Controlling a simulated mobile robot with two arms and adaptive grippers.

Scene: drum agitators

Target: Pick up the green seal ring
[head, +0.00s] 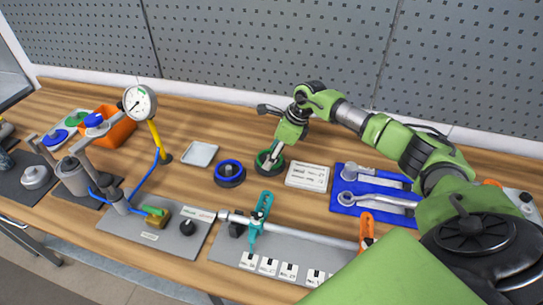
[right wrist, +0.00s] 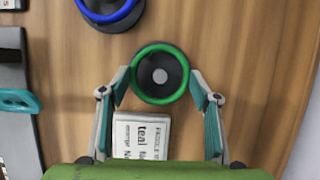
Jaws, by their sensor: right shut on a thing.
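The green seal ring (right wrist: 160,44) sits around a round black holder (right wrist: 174,66) with a grey centre, standing on the wooden bench. In the head view the ring (head: 258,161) is partly hidden by my right gripper (head: 271,159), which points down at it from above. In the right wrist view my right gripper (right wrist: 159,88) has one finger on each side of the ring, shut on it. The ring is still level with its holder, and I cannot tell if it is lifted. My left gripper is not in view.
A blue ring on a black holder (head: 229,173) stands just left. A white label card (head: 307,177) lies to the right, before a blue tool tray (head: 346,199). An empty grey tray (head: 200,153) is further left. A grey plate with a shaft (head: 225,246) lies in front.

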